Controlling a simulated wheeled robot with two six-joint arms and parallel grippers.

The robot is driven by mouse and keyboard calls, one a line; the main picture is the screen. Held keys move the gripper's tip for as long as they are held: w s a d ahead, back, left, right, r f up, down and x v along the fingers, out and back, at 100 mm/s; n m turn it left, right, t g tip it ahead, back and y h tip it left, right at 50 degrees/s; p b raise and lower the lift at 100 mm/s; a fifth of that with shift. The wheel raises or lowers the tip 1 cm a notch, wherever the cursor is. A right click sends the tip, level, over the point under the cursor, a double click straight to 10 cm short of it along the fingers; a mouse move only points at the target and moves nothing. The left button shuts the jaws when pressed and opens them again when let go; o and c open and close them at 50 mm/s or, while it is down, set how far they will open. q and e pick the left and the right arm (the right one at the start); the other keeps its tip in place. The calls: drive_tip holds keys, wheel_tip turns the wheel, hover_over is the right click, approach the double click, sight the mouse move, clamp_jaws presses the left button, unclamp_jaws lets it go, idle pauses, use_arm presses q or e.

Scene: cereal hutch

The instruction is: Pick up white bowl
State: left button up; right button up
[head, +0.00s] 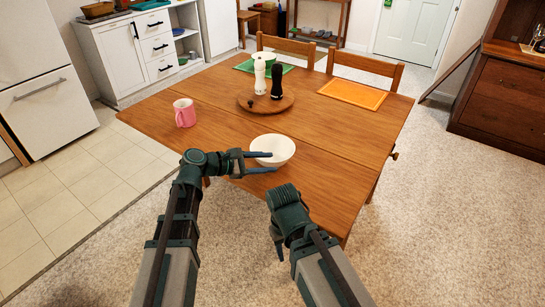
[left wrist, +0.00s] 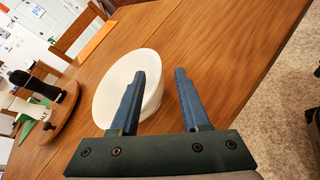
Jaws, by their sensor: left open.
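The white bowl (head: 279,146) stands upright on the wooden table near its front edge. In the left wrist view the bowl (left wrist: 112,88) lies behind the left finger, with the right finger over bare table; the open left gripper (left wrist: 158,98) shows there too. My right gripper (head: 277,236) hangs low by the table's front edge, its jaws mostly hidden.
A round wooden board (head: 265,101) holds a white mill (head: 260,77) and a black mill (head: 277,81). An orange placemat (head: 353,95) lies at the back right. The table right of the bowl is clear.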

sight(284, 161)
use_arm(q)
drive_tip(key=b+x, duration=0.1)
drive_tip(key=x, duration=0.3)
drive_tip(key=shift+w+a, duration=0.15)
drive_tip(key=shift+w, duration=0.05)
drive_tip(key=shift+w+d+f, duration=0.1)
drive_tip(key=shift+w+d, duration=0.05)
drive_tip(key=shift+d, duration=0.2)
clamp_jaws()
idle(0.8)
